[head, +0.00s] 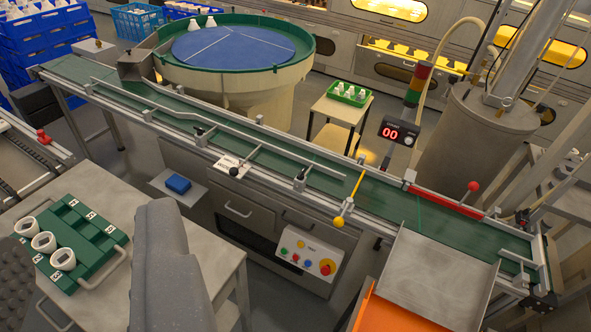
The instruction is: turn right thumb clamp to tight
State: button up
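A guide rail runs along the green conveyor (415,207), held by brackets with small dark clamp knobs. One black clamp knob (234,171) sits beside a white label card on the conveyor's near edge. Another bracket with a clamp (299,181) stands farther right along the same edge. A further dark clamp knob (199,131) is to the left. The frame is too small to tell how tight any of them is.
A green tray (92,243) with white cups is on the near-left table (195,262). A yellow-knobbed lever (339,222) crosses the conveyor. A button panel (305,254) is below it. A grey chute (440,272) stands at right. A blue turntable (235,48) is behind.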

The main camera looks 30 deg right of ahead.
aim_at(300, 176)
jog(key=u, duration=0.05)
jog(key=i, duration=0.95)
jog(key=z, duration=0.1)
